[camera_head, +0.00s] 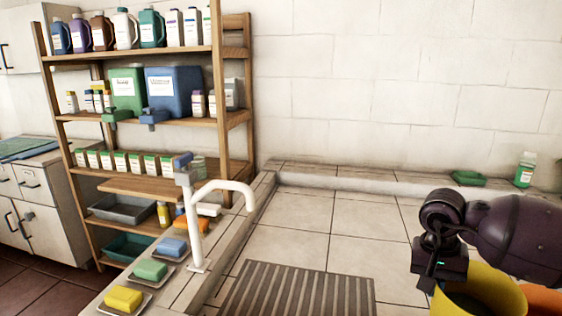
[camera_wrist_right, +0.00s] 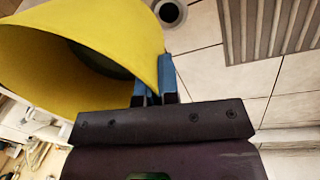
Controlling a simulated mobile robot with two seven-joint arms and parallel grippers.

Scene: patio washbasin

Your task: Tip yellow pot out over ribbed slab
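The yellow pot (camera_head: 484,286) is at the bottom right of the head view, cut off by the frame edge, with its opening facing up. My right gripper (camera_head: 438,284) is shut on its rim. In the right wrist view, the blue fingers (camera_wrist_right: 154,80) pinch the wall of the yellow pot (camera_wrist_right: 110,28). A dark green patch shows inside the pot; what it is I cannot tell. The ribbed slab (camera_head: 296,290) lies on the basin floor, left of the pot, and shows in the wrist view (camera_wrist_right: 268,30). My left gripper is out of view.
A white tap (camera_head: 196,220) stands on the basin's left ledge beside several soaps on dishes. An orange thing (camera_head: 542,300) sits right of the pot. A green bottle (camera_head: 525,170) and green dish (camera_head: 468,177) are on the back ledge. The tiled floor (camera_head: 335,225) behind the slab is clear.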

